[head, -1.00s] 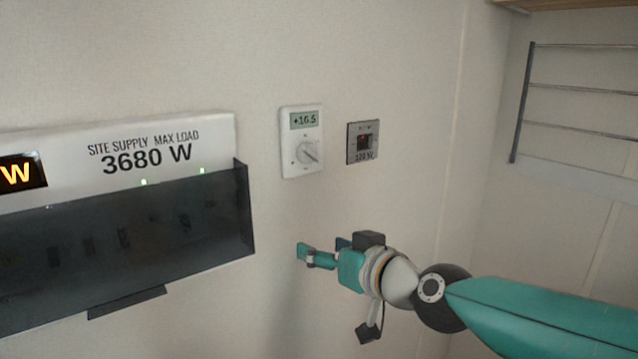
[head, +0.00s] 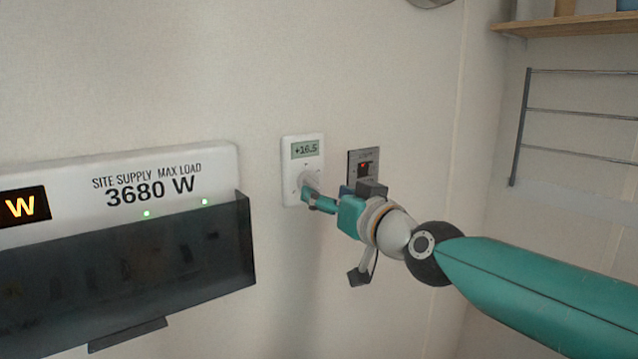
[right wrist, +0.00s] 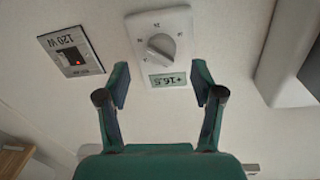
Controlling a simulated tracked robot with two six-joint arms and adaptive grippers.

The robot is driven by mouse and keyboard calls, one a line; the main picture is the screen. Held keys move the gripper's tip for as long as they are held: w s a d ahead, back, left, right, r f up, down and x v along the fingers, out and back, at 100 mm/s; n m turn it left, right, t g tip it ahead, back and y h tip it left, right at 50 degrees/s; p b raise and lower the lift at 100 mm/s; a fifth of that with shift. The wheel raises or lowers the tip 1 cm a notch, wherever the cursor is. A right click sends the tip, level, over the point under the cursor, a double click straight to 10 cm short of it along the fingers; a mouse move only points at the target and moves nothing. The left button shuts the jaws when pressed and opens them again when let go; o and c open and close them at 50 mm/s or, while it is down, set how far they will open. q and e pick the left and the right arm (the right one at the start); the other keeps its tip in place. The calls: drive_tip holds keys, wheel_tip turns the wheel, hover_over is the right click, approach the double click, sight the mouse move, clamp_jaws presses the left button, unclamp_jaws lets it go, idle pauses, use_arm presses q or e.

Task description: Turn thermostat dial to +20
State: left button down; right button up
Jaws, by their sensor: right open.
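The white thermostat (head: 291,163) is fixed to the wall, and its display (head: 305,149) reads +16.5. Its round dial is partly hidden behind my right gripper (head: 308,197) in the head view. The right wrist view shows the thermostat (right wrist: 178,22) upside down, with the whole dial (right wrist: 160,47) in sight. There my right gripper (right wrist: 161,88) is open and empty, its two fingers apart, with the display between and beyond the fingertips. The dial lies farther out beyond the tips, and I see no contact with it. My left gripper is not in view.
A small switch plate (head: 361,160) with a red light is on the wall right of the thermostat, close to my gripper. A dark panel (head: 130,260) under the white 3680 W sign (head: 222,160) juts out at left. A wire rack (head: 575,112) hangs at right.

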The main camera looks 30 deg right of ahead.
sight(314, 187)
drive_tip(key=w+p, duration=0.1)
drive_tip(key=w, duration=0.4)
drive_tip(key=shift+a, duration=0.1)
drive_tip(key=c, duration=1.1)
drive_tip(key=n+b, duration=0.2)
drive_tip(key=shift+b, duration=0.35)
drive_tip(key=shift+c, duration=0.2)
drive_tip(key=o, duration=1.1)
drive_tip(key=shift+o, duration=0.2)
